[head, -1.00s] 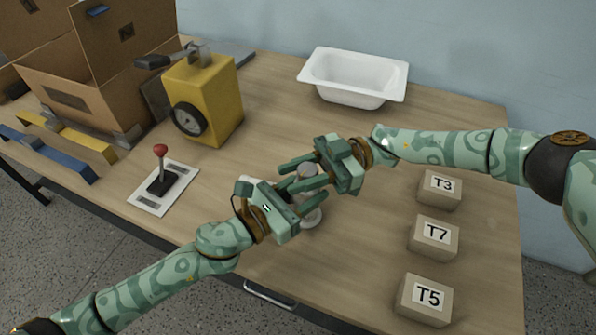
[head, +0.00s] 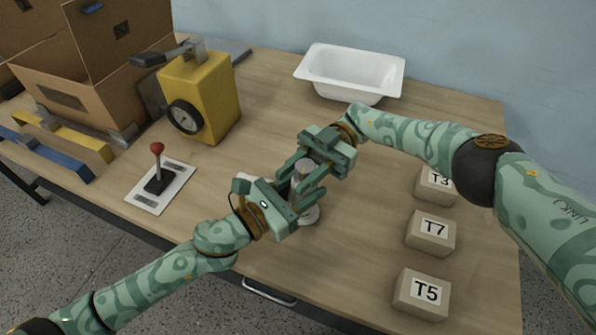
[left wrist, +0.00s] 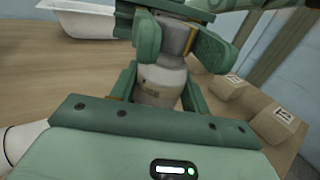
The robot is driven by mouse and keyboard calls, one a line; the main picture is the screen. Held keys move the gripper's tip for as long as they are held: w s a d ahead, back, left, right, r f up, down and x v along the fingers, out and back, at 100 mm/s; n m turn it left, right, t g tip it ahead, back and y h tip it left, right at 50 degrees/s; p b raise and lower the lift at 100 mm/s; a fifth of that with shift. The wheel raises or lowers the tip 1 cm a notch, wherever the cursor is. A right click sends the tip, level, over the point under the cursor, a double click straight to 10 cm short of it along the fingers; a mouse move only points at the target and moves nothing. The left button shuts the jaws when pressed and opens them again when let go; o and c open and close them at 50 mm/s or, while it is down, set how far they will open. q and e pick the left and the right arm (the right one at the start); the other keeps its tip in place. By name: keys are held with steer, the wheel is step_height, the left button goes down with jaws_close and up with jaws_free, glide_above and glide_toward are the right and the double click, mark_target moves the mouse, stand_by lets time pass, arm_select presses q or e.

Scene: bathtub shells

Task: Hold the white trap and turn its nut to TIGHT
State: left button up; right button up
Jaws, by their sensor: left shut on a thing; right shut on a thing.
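The white trap (head: 308,213) looks greyish white and stands upright on the workbench, mostly hidden by my grippers in the head view. In the left wrist view its body (left wrist: 160,82) sits between the fingers of my left gripper (head: 302,196), which is shut on it low down. My right gripper (head: 304,180) is above, shut on the nut (left wrist: 178,38) at the trap's upper part, with a finger on either side. The nut's markings cannot be read, so its turn position cannot be told.
A white tub (head: 350,74) stands at the back. Blocks T3 (head: 436,192), T7 (head: 430,233) and T5 (head: 422,294) line the right side. A yellow device (head: 212,95) with a dial, a red-knobbed lever (head: 158,172) and a cardboard box (head: 75,95) are left.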

mark_target(298, 171)
steer(key=o, duration=1)
step_height(298, 171, up, 10)
steer(key=shift+r, duration=0.1)
steer(key=shift+c, duration=0.3)
